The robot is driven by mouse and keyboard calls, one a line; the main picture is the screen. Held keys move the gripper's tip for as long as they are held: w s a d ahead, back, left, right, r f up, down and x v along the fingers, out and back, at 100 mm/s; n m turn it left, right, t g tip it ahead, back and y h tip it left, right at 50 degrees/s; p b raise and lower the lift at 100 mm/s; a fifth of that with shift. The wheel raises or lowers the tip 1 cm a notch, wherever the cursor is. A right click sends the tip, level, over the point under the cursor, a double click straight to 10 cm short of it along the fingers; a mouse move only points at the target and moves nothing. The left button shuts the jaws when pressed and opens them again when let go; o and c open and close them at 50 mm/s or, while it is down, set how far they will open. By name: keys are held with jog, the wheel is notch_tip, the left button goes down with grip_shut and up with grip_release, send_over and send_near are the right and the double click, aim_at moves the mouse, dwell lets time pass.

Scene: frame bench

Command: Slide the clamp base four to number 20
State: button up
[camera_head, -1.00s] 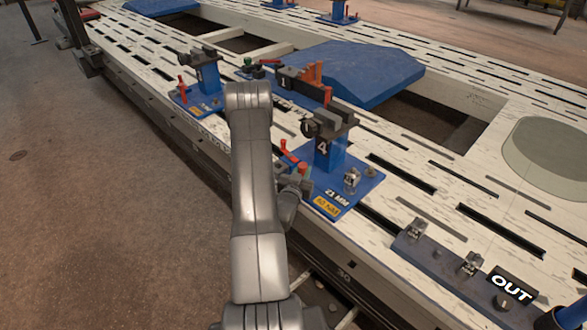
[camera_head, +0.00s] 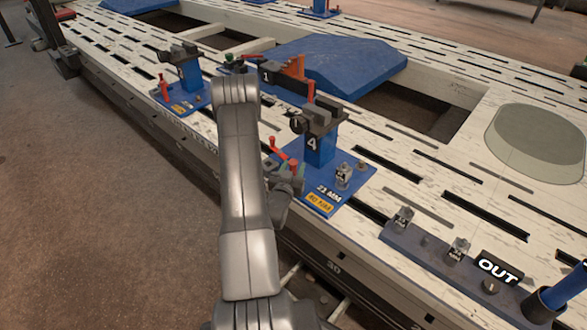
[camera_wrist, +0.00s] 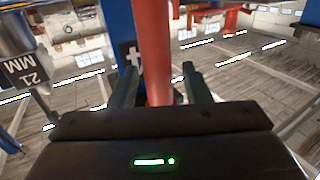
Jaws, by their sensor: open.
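Clamp base four (camera_head: 320,147) is a blue post and plate with a white 4, a dark clamp head on top and a "21 MM" label. It stands on the white slotted bench at its near edge. A red lever (camera_wrist: 155,50) rises between the two dark fingers of my gripper (camera_wrist: 160,85) in the wrist view. The fingers are open on either side of it; I cannot tell whether they touch it. In the head view my gripper (camera_head: 292,180) is at the left of the base's plate, partly hidden by my arm. I cannot read a number 20.
A mark 30 (camera_head: 333,268) shows on the bench's side. A panel marked OUT (camera_head: 497,267) with small sockets lies to the right on the bench edge. Another blue clamp base (camera_head: 187,85) stands to the left. A long dark clamp (camera_head: 265,80) marked 1 lies behind.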

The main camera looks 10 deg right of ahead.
jog(key=p+v, duration=0.1)
jog(key=v, duration=1.2)
jog(key=shift+s, duration=0.3)
jog(key=shift+a, duration=0.1)
jog(key=b+x, duration=0.1)
jog(key=x, duration=1.2)
jog(key=shift+w, duration=0.55)
jog(key=shift+r, duration=0.1)
